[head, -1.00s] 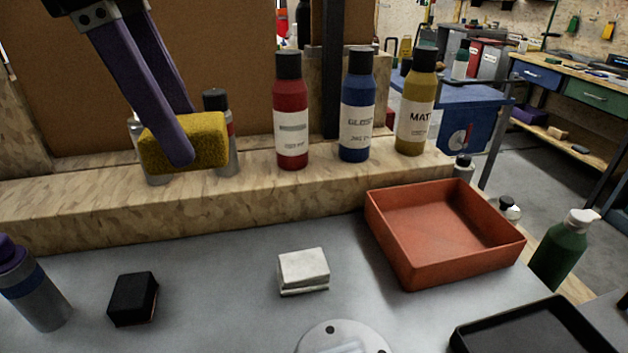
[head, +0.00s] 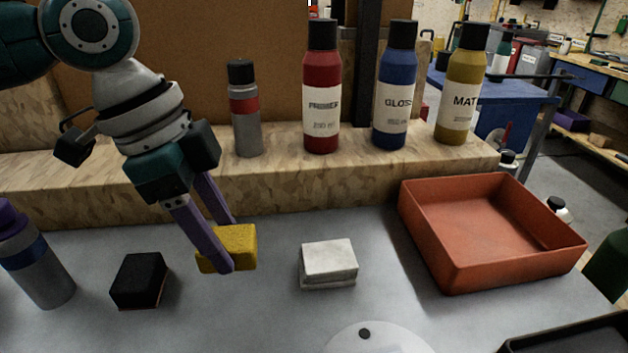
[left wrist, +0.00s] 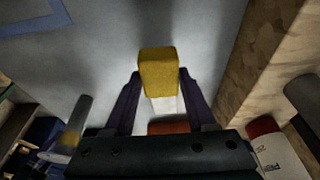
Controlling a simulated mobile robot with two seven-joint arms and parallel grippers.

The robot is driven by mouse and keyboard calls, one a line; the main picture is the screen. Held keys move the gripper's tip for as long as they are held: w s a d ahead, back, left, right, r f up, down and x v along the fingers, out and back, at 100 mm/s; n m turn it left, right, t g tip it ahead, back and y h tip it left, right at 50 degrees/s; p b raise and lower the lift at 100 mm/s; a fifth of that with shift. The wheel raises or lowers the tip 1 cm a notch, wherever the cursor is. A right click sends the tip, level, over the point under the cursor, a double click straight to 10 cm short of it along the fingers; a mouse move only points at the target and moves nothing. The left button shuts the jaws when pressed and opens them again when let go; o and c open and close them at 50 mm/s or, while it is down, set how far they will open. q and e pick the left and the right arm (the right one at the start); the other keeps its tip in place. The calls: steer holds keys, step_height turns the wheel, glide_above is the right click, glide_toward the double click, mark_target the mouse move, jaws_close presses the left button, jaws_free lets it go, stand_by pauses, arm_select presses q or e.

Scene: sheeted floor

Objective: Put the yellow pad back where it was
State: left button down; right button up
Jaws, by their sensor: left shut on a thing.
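The yellow pad (head: 240,243) is held between the purple fingers of my left gripper (head: 228,245). In the head view it is over the grey table, between a black block and a white block; whether it touches the surface I cannot tell. In the left wrist view the pad (left wrist: 158,72) sits between the two fingertips (left wrist: 158,85), with grey surface beyond it. My right gripper is in neither view.
A black block (head: 139,280) lies left of the pad and a white block (head: 328,262) right of it. An orange tray (head: 430,236) stands at the right. Several bottles, including a red one (head: 322,95), stand on the wooden ledge (head: 290,166) behind. A grey bottle (head: 38,268) stands at far left.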

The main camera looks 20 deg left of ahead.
arm_select(q)
steer(key=shift+f+b, duration=0.4)
steer(key=shift+f, duration=1.65)
steer(key=shift+f, duration=0.2)
steer(key=shift+c, duration=1.1)
jaws_free()
steer(key=p+v, duration=0.2)
steer(key=v, duration=1)
steer(key=shift+r, duration=0.2)
